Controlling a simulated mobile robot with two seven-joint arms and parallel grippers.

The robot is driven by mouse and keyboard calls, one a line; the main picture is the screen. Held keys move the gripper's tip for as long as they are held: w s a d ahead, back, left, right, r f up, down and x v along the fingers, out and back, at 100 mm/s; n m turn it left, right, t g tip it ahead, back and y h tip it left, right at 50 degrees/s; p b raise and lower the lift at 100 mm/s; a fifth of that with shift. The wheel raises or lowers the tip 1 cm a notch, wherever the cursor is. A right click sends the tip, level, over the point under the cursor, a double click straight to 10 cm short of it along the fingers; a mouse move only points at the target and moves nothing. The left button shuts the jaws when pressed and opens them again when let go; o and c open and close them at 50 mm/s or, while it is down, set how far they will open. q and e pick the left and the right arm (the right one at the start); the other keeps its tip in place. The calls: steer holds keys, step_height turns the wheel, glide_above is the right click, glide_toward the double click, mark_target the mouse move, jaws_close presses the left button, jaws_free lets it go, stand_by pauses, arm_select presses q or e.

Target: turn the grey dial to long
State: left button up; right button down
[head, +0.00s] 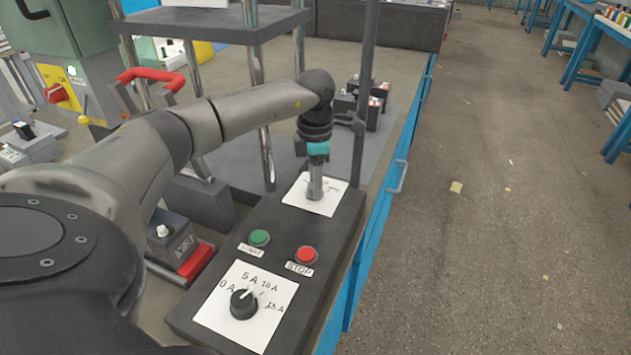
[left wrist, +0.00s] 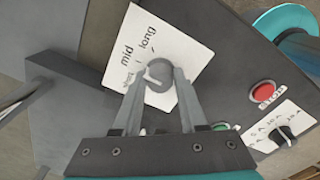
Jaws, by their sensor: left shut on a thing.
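The grey dial (left wrist: 160,75) is on a white label (left wrist: 190,48) marked "long", "mid" and a third word, partly covered, that I cannot read clearly. A pale mark on the dial seems to point to the left, toward that third word, in the left wrist view. My left gripper (left wrist: 157,77) is shut on the dial, one finger on each side. In the head view my left gripper (head: 315,192) points down onto the label (head: 333,192) and hides the dial. My right gripper is not in view.
The same dark panel (head: 340,240) carries a green button (head: 260,238), a red stop button (head: 306,255) and a black knob (head: 243,304) with ampere marks. A metal post (head: 364,110) stands close behind the gripper. Batteries (head: 366,105) stand behind. The floor at right is open.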

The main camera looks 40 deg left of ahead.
arm_select(q)
jaws_close()
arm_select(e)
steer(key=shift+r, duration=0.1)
arm_select(q)
steer(key=shift+r+m+p, duration=0.1)
steer(key=shift+m+p, duration=0.4)
steer(key=shift+m, duration=0.4)
steer(key=shift+m+p, duration=0.45)
steer(key=shift+m, duration=1.85)
steer(key=shift+m+p, duration=0.4)
steer(key=shift+m, duration=0.8)
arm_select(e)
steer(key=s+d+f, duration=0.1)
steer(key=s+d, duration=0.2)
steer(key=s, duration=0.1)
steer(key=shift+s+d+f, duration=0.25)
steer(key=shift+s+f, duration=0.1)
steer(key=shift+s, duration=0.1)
